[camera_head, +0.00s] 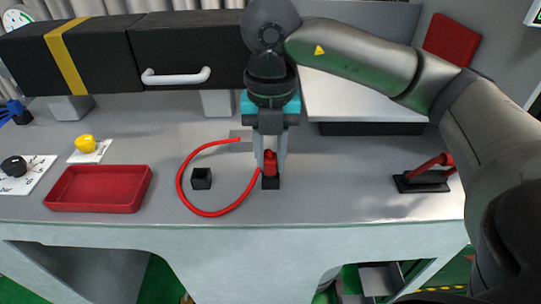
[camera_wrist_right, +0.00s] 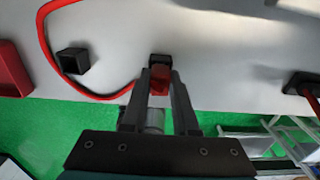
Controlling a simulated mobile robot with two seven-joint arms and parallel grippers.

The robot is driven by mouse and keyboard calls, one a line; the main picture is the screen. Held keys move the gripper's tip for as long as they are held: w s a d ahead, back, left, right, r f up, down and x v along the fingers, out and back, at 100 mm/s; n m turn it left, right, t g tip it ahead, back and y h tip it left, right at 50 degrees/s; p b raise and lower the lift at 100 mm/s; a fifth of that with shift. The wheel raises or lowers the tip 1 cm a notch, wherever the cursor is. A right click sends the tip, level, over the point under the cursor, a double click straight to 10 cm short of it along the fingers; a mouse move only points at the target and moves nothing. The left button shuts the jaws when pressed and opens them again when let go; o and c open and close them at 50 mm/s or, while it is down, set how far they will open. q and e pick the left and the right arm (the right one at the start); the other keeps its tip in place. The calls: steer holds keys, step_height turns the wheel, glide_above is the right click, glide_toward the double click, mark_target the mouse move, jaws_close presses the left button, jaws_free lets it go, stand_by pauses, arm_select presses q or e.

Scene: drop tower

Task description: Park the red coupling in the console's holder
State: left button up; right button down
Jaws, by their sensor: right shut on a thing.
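The red coupling (camera_head: 270,162) is upright between the fingers of my right gripper (camera_head: 270,167), which is shut on it. It also shows in the right wrist view (camera_wrist_right: 160,80). A black square socket (camera_head: 270,183) is directly under the coupling on the grey console (camera_head: 330,190). The coupling's lower end is at this socket; I cannot tell how deep it sits. A second black square holder (camera_head: 201,179), open and empty on top, stands to the left. A red hose (camera_head: 183,175) curves around that holder. My left gripper is not in view.
A red tray (camera_head: 98,188) and a yellow knob (camera_head: 85,144) are at the left. A red-handled lever (camera_head: 430,172) on a black base is at the right. A black beam with a white handle (camera_head: 175,77) runs along the back. The console between socket and lever is clear.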

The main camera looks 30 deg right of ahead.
steer(key=shift+f, duration=0.25)
steer(key=c, duration=0.6)
jaws_free()
steer(key=shift+r, duration=0.1)
step_height(320, 180, up, 15)
steer(key=p, duration=0.3)
